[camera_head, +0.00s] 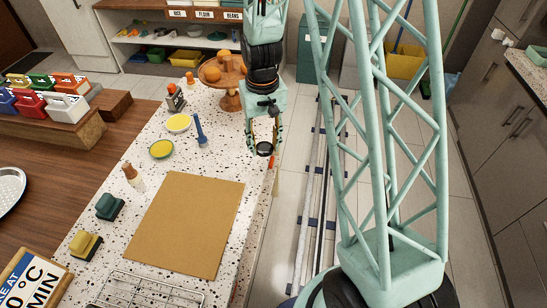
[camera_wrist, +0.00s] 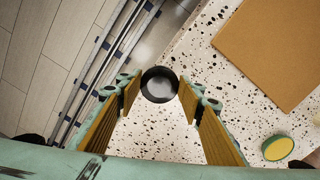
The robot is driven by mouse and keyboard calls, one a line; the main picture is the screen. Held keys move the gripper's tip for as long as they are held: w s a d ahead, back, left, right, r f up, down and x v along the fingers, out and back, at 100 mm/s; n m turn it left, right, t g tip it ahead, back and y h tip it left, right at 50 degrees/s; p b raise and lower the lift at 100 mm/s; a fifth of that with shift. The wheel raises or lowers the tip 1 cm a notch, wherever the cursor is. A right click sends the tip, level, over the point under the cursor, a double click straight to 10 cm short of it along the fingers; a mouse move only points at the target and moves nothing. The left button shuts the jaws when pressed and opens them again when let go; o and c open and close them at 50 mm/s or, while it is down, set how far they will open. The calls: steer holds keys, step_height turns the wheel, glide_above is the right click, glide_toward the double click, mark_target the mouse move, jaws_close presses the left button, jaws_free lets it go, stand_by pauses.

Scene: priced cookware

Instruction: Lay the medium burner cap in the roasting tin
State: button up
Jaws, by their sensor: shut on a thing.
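My gripper (camera_head: 265,147) is above the right edge of the speckled counter, pointing down. It is shut on a small dark round piece, the burner cap (camera_head: 265,150). In the wrist view, the burner cap (camera_wrist: 160,84) sits between the two fingertips (camera_wrist: 160,93), with a black rim and a grey inner face. Its size class cannot be told, as no other cap is seen. I cannot make out a roasting tin in either view.
The speckled counter (camera_head: 220,135) carries a brown board (camera_head: 187,222), a wire rack (camera_head: 150,291), a yellow-filled green dish (camera_head: 162,149), a blue brush (camera_head: 200,131) and a wooden stand (camera_head: 228,84) with round brown items. Floor rails (camera_head: 313,200) run along its right side.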

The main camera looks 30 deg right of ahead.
steer(key=w+a+r+b, duration=0.1)
steer(key=w+a+r, duration=0.2)
steer(key=w, duration=0.4)
steer(key=w+a+r+b, duration=0.1)
steer(key=w+a+r, duration=0.2)
steer(key=w, duration=0.4)
steer(key=w+a+r+b, duration=0.2)
steer(key=w+r, duration=0.3)
steer(key=w, duration=0.3)
steer(key=shift+a+r+m, duration=0.35)
steer(key=shift+a+m, duration=0.05)
steer(key=shift+a, duration=0.4)
steer(key=shift+w+a, duration=0.1)
